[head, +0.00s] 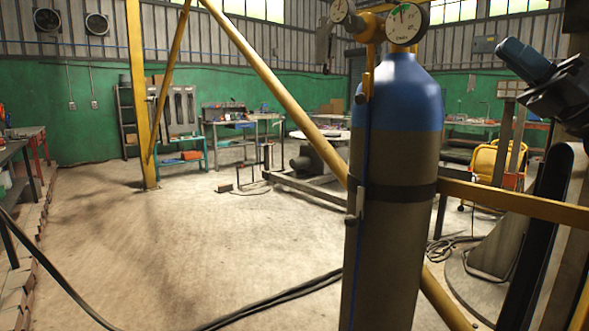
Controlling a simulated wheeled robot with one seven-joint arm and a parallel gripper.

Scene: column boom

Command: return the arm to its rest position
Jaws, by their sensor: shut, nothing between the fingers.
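My gripper is not in view, and I cannot make out any part of my arm for sure. The head view looks out over a workshop floor, with a large gas cylinder (393,230) close in front, right of centre. The cylinder stands upright, grey-brown with a blue top and a dark strap around it. A round pressure gauge (405,24) sits above its top.
A blue motor-like part (524,58) and dark machinery stand close at right. Dark cables (270,297) lie on the floor. Workbenches line the back and left. The floor (200,240) at centre left is mostly clear.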

